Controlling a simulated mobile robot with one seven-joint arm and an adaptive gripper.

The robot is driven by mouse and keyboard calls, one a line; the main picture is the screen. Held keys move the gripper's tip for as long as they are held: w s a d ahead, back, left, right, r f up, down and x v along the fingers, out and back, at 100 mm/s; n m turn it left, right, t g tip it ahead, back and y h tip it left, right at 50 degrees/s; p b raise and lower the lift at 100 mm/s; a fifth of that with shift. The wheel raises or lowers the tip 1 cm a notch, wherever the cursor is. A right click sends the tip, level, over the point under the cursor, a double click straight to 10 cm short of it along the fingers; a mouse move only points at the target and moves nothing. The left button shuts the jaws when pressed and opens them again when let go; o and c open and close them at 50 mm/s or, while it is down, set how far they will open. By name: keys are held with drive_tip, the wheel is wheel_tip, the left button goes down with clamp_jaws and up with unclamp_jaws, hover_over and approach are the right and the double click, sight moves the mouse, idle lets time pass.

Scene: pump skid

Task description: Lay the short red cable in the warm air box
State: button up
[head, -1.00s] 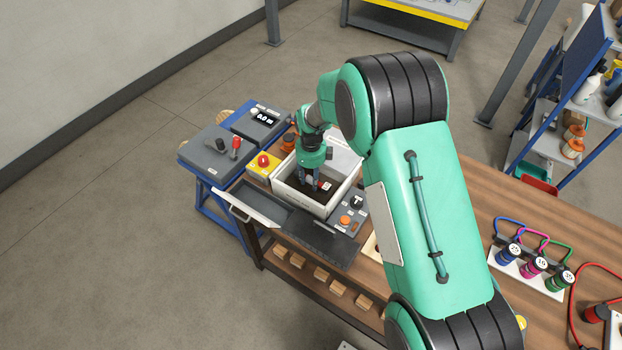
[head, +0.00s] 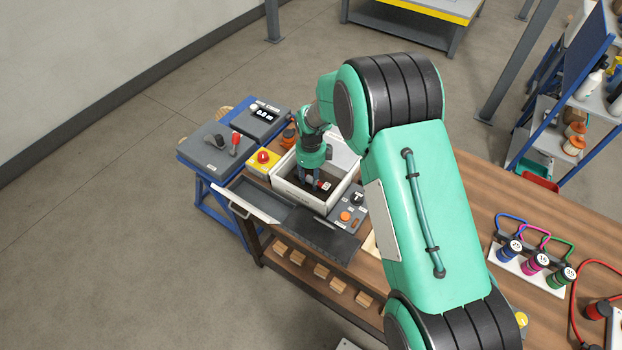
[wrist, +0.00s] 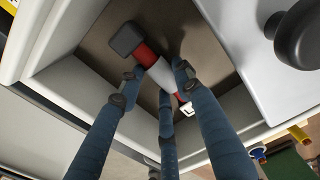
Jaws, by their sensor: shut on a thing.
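The warm air box (head: 298,197) is a white, open-topped box with a dark floor, at the far left end of the bench. My gripper (head: 314,183) reaches down inside it. In the wrist view, the blue fingers of my gripper (wrist: 161,78) close around the short red cable (wrist: 143,53). This piece has a black block at one end, a pale grey middle and a red end with a white tab. It lies slantwise just over or on the brown floor; I cannot tell if it touches. Fingers hide part of it.
A white panel with a black knob (wrist: 300,35) stands beside the box opening. A control panel with an orange button (head: 345,216) is at its right, a yellow emergency-stop box (head: 262,160) at its left. A dark tray (head: 320,236) lies in front. Coloured cables (head: 535,250) stand farther right.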

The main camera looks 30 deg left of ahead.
drive_tip(key=shift+f, duration=0.15)
drive_tip(key=o, duration=1.1)
wheel_tip(320, 180, up, 12)
idle(0.4)
idle(0.9)
